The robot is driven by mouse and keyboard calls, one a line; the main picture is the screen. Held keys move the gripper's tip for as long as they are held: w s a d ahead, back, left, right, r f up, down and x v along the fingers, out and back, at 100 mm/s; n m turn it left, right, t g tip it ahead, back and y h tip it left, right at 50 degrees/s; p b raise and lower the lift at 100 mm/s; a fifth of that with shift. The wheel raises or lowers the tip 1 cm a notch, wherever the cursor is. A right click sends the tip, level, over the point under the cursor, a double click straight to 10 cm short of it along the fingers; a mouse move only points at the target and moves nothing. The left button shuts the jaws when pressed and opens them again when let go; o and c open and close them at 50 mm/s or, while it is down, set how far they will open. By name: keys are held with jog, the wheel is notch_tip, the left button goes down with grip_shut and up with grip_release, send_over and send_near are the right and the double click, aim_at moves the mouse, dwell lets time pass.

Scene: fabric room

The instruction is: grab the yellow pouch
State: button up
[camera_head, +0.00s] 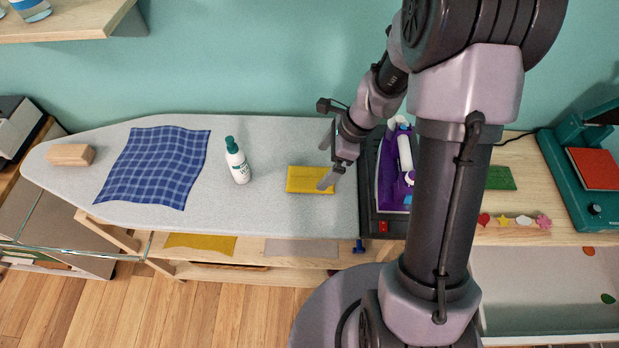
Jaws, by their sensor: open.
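A flat yellow pouch (304,180) lies on the grey ironing board (262,135), near its right end. My gripper (327,166) is open just above the pouch's right part. One finger overlaps the pouch's right end in the picture and hides a little of it. I cannot tell whether the finger touches it. Nothing shows between the fingers.
A white bottle with a green cap (238,163) stands left of the pouch. A blue checked cloth (155,166) and a wooden block (71,154) lie further left. A purple iron (396,170) is close on the right. The board between bottle and pouch is clear.

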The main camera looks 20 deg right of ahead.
aim_at(312, 178)
jog(key=b+x, duration=0.3)
jog(key=x, duration=0.3)
jog(key=shift+a+f, duration=0.15)
jog(key=shift+f, duration=0.15)
jog(key=shift+r, duration=0.15)
jog(key=c, duration=1.4)
